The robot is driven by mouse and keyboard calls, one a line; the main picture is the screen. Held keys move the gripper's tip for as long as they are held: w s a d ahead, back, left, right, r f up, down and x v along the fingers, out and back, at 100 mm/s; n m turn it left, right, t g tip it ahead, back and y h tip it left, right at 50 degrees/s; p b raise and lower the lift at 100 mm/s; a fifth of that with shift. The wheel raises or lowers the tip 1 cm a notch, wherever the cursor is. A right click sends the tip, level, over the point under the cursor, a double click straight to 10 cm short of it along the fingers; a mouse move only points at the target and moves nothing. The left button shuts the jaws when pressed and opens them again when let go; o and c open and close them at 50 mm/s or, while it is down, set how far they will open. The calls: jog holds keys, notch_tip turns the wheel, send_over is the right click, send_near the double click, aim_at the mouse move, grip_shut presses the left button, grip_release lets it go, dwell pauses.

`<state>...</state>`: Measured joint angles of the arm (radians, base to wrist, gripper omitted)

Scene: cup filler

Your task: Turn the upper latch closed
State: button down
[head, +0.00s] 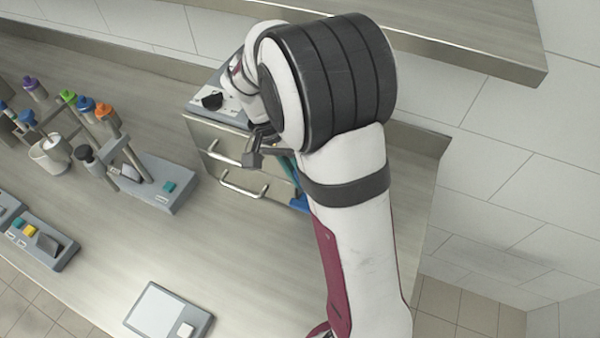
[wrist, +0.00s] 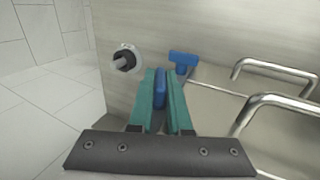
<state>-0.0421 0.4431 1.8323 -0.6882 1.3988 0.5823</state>
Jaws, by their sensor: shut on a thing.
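In the wrist view my gripper (wrist: 160,78) has its two teal fingers closed around a blue latch (wrist: 160,90), which shows as a narrow upright bar between them. A second blue latch (wrist: 183,61), T-shaped with its crossbar lying roughly level in the picture, is just beyond to the right, apart from the fingers. In the head view my arm hides most of the gripper and the held latch. A blue piece (head: 299,203) shows low at the cabinet's right front edge. I cannot tell which latch it is.
The drawer cabinet (head: 205,130) has two metal handles (head: 232,155) on its front. A grey round knob (wrist: 126,58) is left of the fingers.

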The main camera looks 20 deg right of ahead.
jog(key=c, duration=0.9)
grip_release()
jog(key=shift+o, duration=0.2)
jog(key=v, duration=1.5)
jog(key=shift+a+r, duration=0.15)
jog(key=shift+r, duration=0.25)
jog(key=shift+c, duration=0.7)
jog(key=s+a+t+h, duration=0.1)
jog(key=s, duration=0.1)
jog(key=s+a+f+n+t+h, duration=0.1)
jog(key=s+a+t+h, duration=0.1)
jog(key=shift+a, duration=0.3)
jog(key=shift+c, duration=0.7)
jog(key=x, duration=1.5)
jog(key=shift+w+d+f, duration=0.1)
jog(key=shift+d+f, duration=0.05)
jog(key=shift+f, duration=0.25)
